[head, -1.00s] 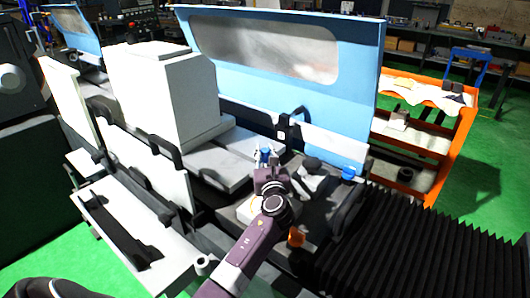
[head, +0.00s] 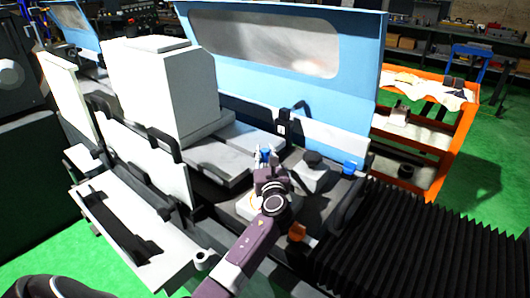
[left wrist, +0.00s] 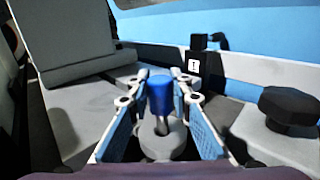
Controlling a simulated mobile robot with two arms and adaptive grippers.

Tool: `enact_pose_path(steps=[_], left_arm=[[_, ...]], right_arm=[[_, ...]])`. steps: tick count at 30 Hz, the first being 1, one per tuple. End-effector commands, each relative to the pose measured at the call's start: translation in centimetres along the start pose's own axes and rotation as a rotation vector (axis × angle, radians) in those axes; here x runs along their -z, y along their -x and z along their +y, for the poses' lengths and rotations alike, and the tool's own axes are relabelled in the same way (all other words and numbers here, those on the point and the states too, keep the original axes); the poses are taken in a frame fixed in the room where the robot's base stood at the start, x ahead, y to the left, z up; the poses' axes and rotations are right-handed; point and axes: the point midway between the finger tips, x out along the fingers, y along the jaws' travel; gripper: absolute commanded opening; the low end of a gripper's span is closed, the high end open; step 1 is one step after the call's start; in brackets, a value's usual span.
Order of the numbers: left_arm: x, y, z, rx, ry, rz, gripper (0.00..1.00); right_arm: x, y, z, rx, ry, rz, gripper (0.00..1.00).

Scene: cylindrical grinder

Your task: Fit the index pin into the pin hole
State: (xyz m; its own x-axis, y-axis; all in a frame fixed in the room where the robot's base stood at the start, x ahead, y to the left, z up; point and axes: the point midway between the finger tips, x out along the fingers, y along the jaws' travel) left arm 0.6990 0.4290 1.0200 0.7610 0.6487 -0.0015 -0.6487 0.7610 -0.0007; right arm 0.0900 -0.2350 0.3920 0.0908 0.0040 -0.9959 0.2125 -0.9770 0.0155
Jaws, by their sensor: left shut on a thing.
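The index pin has a blue cylindrical head (left wrist: 160,90) and a grey metal shank, seen in the left wrist view. In the head view its blue head (head: 265,154) shows at the tip of my left arm. My left gripper (left wrist: 158,104) is shut on the pin, one finger on each side, and holds it roughly upright. A round grey piece (left wrist: 167,147) shows below the shank; I cannot tell whether the pin touches it or whether it belongs to the pin. I cannot make out the pin hole. My right gripper is not in view.
A black knob (left wrist: 289,106) on a grey block stands right of the gripper. A white housing (head: 158,92) is at left and a blue guard (head: 350,85) behind. Black bellows (head: 430,245) lie at right. An orange cart (head: 450,150) stands beyond.

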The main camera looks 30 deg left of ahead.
Motion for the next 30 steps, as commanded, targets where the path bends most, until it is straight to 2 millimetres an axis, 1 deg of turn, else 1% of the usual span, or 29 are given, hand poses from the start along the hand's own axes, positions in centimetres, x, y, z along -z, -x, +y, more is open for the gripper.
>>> enact_pose_path(steps=[30], left_arm=[[2.6,0.0,0.0,0.0,-0.002,-0.001,0.0]], right_arm=[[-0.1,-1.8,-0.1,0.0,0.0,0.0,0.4]])
